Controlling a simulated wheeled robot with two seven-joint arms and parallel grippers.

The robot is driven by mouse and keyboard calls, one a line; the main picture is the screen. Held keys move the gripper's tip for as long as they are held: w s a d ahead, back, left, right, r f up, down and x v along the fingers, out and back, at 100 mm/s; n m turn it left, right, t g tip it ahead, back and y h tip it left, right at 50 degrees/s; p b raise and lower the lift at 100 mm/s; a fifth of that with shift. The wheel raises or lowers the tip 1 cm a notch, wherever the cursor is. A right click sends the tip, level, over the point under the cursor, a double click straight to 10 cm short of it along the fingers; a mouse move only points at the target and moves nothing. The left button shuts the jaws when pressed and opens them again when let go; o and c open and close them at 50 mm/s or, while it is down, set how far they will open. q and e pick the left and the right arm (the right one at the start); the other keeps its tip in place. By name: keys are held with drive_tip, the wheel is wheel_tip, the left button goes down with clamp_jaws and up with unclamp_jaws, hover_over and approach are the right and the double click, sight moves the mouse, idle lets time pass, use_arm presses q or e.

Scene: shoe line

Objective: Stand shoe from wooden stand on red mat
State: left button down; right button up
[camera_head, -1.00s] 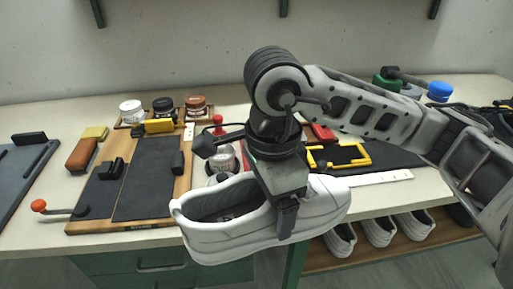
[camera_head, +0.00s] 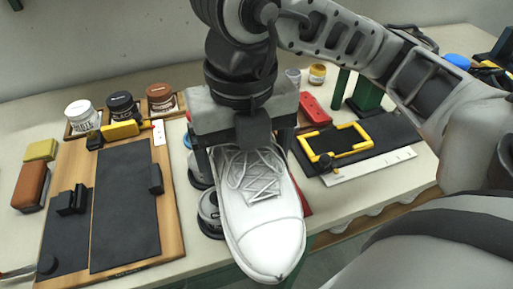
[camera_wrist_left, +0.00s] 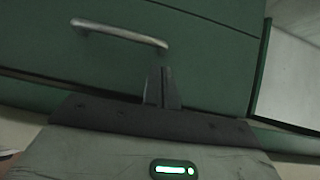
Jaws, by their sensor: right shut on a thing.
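A white lace-up shoe (camera_head: 262,225) hangs in my right gripper (camera_head: 246,150), toe toward the camera and tilted down. The gripper is shut on its heel and collar end, with a finger on each side. A small red patch (camera_head: 304,196), perhaps the edge of the red mat, shows beside the shoe's right side; the shoe hides the rest. I cannot make out the wooden stand. My left gripper (camera_wrist_left: 162,88) shows only in the left wrist view, its fingers close together and empty, in front of a green drawer front.
A wooden board (camera_head: 172,215) with black pads lies left of the shoe. Round grey-black items (camera_head: 210,212) stand close to the shoe's left side. A black mat (camera_head: 385,138) with a yellow frame (camera_head: 345,140) lies right. Jars (camera_head: 122,106) stand behind. A drawer handle (camera_wrist_left: 120,34) juts out near my left gripper.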

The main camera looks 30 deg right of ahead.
drive_tip(key=w+d+f, duration=0.2)
drive_tip(key=w+d, duration=0.1)
drive_tip(key=w+d+f, duration=0.1)
drive_tip(key=d, duration=0.1)
drive_tip(key=shift+w+f, duration=0.1)
drive_tip(key=shift+w, duration=0.15)
drive_tip(key=w+d+f, duration=0.1)
drive_tip(key=f, duration=0.1)
drive_tip(key=w+d+f, duration=0.1)
drive_tip(key=f, duration=0.2)
drive_tip(key=w+d+f, duration=0.1)
drive_tip(key=f, duration=0.2)
drive_tip(key=shift+w+d+p, duration=0.3)
drive_tip(key=shift+w+d, duration=0.05)
drive_tip(key=shift+w, duration=0.05)
drive_tip(key=shift+f, duration=0.45)
